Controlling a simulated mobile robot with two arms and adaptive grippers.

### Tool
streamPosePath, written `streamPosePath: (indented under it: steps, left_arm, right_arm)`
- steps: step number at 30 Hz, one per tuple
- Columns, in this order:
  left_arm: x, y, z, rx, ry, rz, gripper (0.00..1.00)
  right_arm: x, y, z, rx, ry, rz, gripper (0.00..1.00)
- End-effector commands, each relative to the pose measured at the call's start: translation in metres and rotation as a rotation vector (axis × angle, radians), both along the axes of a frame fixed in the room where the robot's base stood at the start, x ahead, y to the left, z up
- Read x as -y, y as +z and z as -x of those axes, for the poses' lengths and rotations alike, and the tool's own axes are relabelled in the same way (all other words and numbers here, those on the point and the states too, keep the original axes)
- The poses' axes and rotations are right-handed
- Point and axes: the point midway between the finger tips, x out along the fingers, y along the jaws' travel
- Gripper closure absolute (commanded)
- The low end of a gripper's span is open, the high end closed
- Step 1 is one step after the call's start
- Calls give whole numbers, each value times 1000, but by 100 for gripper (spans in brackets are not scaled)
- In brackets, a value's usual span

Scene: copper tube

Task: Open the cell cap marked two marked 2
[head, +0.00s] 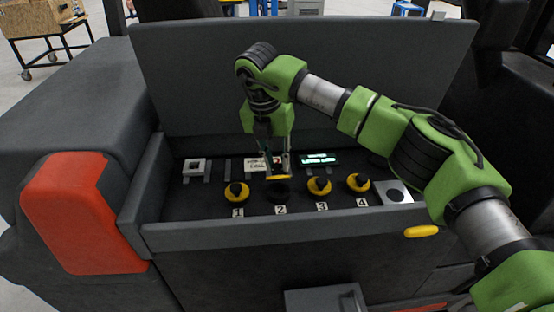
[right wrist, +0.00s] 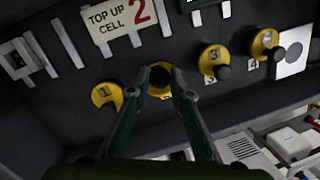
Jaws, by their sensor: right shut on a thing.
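A row of yellow cell caps with black knobs sits in the open dark bay: cap 1 (head: 236,193), cap 3 (head: 319,186) and cap 4 (head: 358,182). Number labels stand in front of them. My right gripper (head: 278,172) points down over the place marked 2 (head: 281,210). It is shut on the yellow cap 2 (head: 279,178), which shows just above a dark round spot (head: 279,191) and seems raised off it. In the right wrist view the fingertips (right wrist: 160,84) close on both sides of cap 2 (right wrist: 160,66). My left gripper is not in view.
A sign (right wrist: 118,20) reads "TOP UP CELL 2". A lit green display (head: 319,159) stands behind the caps. A silver plate with a dark disc (head: 394,192) is right of cap 4. A raised lid (head: 330,75) backs the bay; a front wall (head: 300,228) bounds it.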

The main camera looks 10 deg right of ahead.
Motion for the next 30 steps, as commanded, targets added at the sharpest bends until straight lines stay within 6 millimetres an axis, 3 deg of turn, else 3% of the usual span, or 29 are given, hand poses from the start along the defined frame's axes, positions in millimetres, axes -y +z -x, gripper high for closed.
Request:
streamPosePath:
  steps: [2,3,4,17,30]
  left_arm:
    - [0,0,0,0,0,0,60]
    - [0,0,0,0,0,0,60]
    - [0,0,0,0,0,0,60]
    - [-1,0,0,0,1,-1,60]
    - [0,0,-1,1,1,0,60]
  right_arm:
    - [0,1,-1,4,0,-1,100]
    - [0,1,-1,4,0,-1,70]
    - [0,1,-1,4,0,-1,63]
    - [-1,7,0,3,-1,0,63]
    - [-13,90,10,5,0,0,63]
